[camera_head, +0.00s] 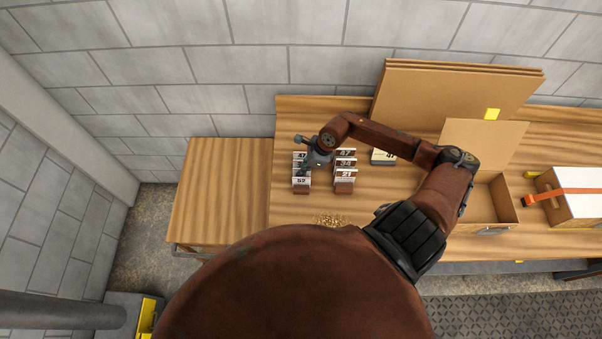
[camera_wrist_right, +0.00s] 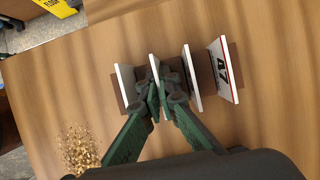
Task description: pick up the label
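Small white label cards stand in brown holders on the wooden table, in a left column with a 52 card (camera_head: 301,181) in front and a right column with a 51 card (camera_head: 344,175) in front. My right gripper (camera_head: 313,165) is low over the left column and hides part of it. My left gripper is not in view.
A pile of small golden bits (camera_head: 330,220) lies near the table's front edge. Another card (camera_head: 383,157) stands right of the columns. An open cardboard box (camera_head: 505,200) and a white box with an orange strap (camera_head: 575,205) are at right. The left tabletop (camera_head: 220,195) is clear.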

